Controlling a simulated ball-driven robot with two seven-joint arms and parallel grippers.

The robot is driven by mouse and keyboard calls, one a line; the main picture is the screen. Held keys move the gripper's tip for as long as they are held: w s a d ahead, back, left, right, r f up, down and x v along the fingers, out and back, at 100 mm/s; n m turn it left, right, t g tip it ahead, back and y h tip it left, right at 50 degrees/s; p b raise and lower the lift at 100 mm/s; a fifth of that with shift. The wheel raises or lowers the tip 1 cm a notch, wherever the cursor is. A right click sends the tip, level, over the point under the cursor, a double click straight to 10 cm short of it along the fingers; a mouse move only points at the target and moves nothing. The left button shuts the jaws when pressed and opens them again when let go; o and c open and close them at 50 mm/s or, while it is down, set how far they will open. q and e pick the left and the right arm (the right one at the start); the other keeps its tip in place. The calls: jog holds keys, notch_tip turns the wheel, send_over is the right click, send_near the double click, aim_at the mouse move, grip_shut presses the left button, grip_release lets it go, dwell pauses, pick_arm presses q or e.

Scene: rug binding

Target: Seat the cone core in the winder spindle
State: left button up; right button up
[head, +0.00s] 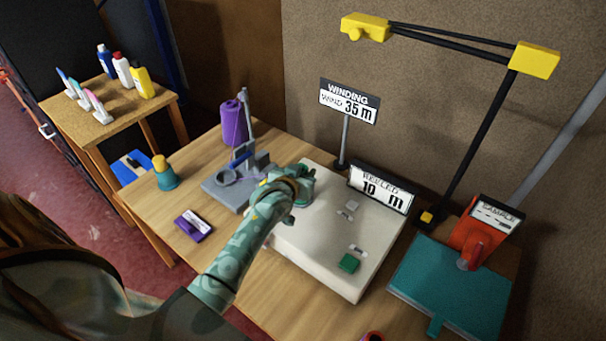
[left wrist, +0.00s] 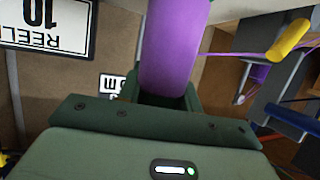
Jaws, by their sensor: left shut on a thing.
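The gripper and arm hide most of this piece in the head view. The winder has an upright post and a round ring on its base; I cannot clearly make out its spindle. Part of the winder, with a yellow handle (left wrist: 290,40), shows at the right of the left wrist view. My right gripper is not in view.
A purple yarn cone (head: 232,123) stands behind the winder. The white machine (head: 320,262) has a green button (head: 349,263). Signs reading 35 m (head: 349,101) and 10 m (head: 381,189) stand behind.

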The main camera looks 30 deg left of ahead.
pick_arm(q)
jog(key=shift+r, duration=0.1)
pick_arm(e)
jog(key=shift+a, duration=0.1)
pick_arm(q)
jog(key=o, duration=1)
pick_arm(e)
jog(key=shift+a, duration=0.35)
pick_arm(q)
jog(key=shift+s+r, duration=0.1)
jog(key=shift+s, duration=0.1)
jog(key=p+v, duration=0.3)
jog(key=v, duration=0.8)
jog(key=shift+s+r, duration=0.15)
jog(key=shift+s, duration=0.1)
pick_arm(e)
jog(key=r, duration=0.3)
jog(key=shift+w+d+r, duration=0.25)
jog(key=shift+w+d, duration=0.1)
